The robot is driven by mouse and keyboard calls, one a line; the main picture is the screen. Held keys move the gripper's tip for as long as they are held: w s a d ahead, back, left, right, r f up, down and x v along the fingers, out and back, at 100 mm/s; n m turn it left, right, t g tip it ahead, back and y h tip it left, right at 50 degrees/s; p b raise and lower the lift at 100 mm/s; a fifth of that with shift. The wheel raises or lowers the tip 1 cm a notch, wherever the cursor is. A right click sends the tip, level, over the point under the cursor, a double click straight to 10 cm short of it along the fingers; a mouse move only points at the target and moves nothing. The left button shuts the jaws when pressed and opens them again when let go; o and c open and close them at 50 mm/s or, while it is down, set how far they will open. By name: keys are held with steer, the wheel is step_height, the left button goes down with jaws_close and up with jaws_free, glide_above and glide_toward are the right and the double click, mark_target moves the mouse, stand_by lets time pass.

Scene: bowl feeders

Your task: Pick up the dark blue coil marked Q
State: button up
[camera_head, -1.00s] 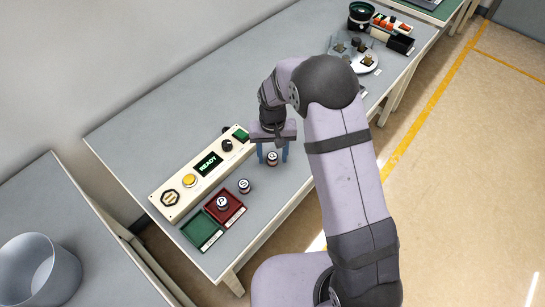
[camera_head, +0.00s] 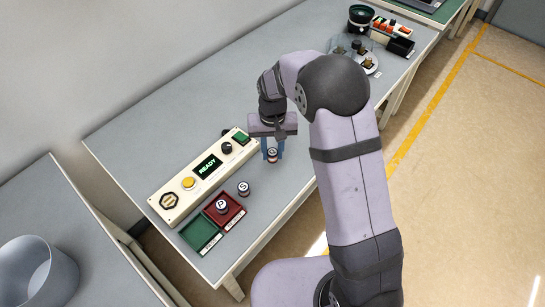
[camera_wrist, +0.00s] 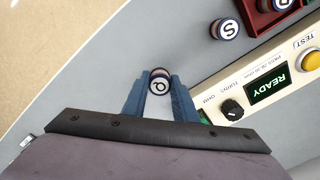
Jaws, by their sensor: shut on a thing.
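The coil marked Q (camera_wrist: 159,82) has a white top with the letter in a dark ring. It stands between the two blue fingers of my gripper (camera_wrist: 160,100) in the wrist view, and the fingers are shut on it. In the head view the coil (camera_head: 272,156) shows at the lower ends of the fingers of my gripper (camera_head: 272,150), at or just above the bench top. I cannot tell whether it touches the bench.
A coil marked S (camera_head: 243,188) stands on the bench. A coil marked P (camera_head: 221,207) is in the red tray (camera_head: 236,215), beside the green tray (camera_head: 197,235). The tester panel (camera_head: 172,198) reads READY. A turntable-like plate (camera_head: 370,69) and other parts are at the far end.

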mark_target(273, 152)
step_height(273, 152, up, 7)
steer(key=shift+f+b, duration=0.15)
steer(key=shift+b, duration=0.4)
